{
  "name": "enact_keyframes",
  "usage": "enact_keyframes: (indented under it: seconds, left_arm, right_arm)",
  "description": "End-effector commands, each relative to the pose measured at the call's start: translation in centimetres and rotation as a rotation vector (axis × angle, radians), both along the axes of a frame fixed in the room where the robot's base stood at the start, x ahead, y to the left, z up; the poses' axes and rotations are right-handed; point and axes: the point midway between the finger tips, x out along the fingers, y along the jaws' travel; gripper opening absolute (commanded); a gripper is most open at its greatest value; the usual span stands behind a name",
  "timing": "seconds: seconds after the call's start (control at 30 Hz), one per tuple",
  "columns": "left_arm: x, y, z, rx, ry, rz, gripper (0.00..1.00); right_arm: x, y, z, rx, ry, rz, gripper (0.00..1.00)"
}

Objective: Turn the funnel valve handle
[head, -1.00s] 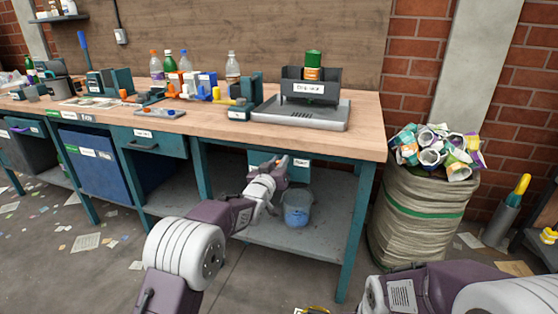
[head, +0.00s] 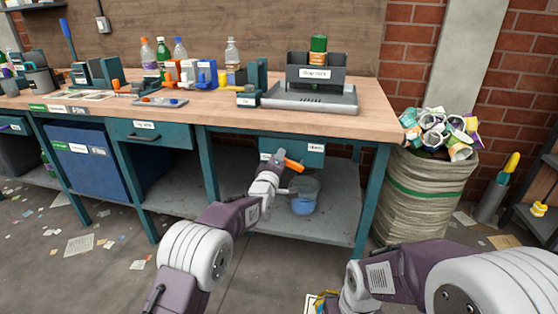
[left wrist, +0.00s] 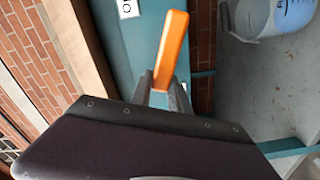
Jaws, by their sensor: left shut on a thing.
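The orange valve handle (head: 294,166) is under the teal box front (head: 298,150) below the bench top. In the head view it slants down to the right. My left gripper (head: 279,163) is shut on its near end. In the left wrist view the orange handle (left wrist: 172,48) stands out beyond my left gripper (left wrist: 161,92), its far end free, beside a teal panel. The valve body and the funnel are hidden or cannot be made out. My right arm comes in at the lower right; its gripper is out of the picture.
A translucent bucket with a blue lower part (head: 303,200) stands on the lower shelf (head: 330,226) just below the handle. A teal bench leg (head: 369,205) and a sack of cans (head: 428,205) are to the right. A dark rack (head: 316,72) stands above on the bench.

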Motion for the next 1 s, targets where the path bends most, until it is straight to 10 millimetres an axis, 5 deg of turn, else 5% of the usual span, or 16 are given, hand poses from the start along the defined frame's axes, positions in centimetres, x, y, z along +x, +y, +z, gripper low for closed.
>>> enact_keyframes:
  seconds: [0.5,1.0]
  left_arm:
    - [0.0,0.1,-2.8,-0.314,0.105,0.001,0.00]
    - [0.0,0.0,-3.2,-0.379,0.127,0.001,0.00]
  right_arm:
    - [0.0,0.0,-2.7,0.000,0.000,0.000,0.78]
    - [0.0,0.0,-3.0,0.000,0.000,0.000,0.78]
